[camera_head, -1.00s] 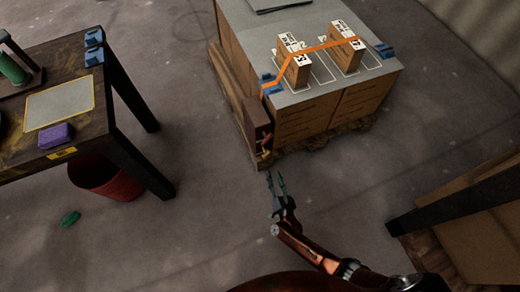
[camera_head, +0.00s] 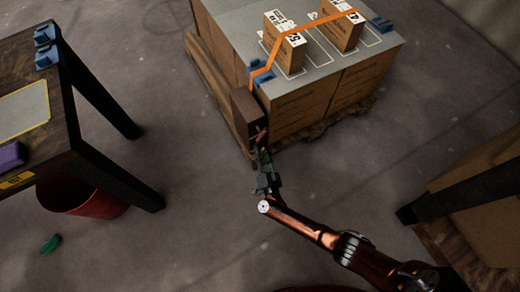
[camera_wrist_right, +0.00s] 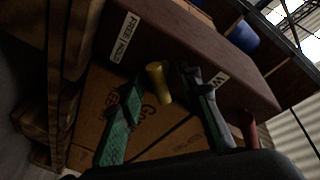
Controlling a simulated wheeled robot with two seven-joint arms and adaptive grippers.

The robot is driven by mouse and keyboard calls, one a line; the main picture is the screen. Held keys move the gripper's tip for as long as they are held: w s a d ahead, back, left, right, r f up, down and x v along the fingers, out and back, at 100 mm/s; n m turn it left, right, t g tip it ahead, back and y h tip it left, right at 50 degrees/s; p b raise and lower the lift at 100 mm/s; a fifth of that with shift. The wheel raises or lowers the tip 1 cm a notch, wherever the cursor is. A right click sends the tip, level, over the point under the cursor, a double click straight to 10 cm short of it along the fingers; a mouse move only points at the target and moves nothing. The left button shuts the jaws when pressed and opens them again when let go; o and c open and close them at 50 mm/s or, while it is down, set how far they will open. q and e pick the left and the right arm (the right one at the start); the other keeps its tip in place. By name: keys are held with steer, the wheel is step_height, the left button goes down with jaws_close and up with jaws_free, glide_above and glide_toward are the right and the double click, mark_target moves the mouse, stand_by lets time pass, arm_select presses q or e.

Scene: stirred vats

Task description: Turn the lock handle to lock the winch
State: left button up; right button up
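The winch is a dark brown box (camera_head: 245,112) on the near left corner of the strapped load. In the right wrist view its face (camera_wrist_right: 190,45) has a "FREE | HOLD" label and a partly hidden second label. A yellow lock handle (camera_wrist_right: 158,82) sticks out below the "FREE | HOLD" label. My right gripper (camera_head: 262,158) is at the winch. In the wrist view its two green-padded fingers (camera_wrist_right: 160,78) are apart, one on each side of the yellow handle, with gaps visible. A red part (camera_wrist_right: 249,130) shows beyond the right finger. My left gripper is not in view.
An orange strap (camera_head: 258,72) runs from the winch over two small boxes on the pallet load (camera_head: 300,108). A dark table (camera_head: 75,140) with a red bin (camera_head: 85,200) beneath stands left. Another table's leg (camera_head: 450,195) is at right.

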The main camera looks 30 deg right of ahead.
steer(key=shift+w, duration=0.15)
jaws_close()
stand_by(0.4)
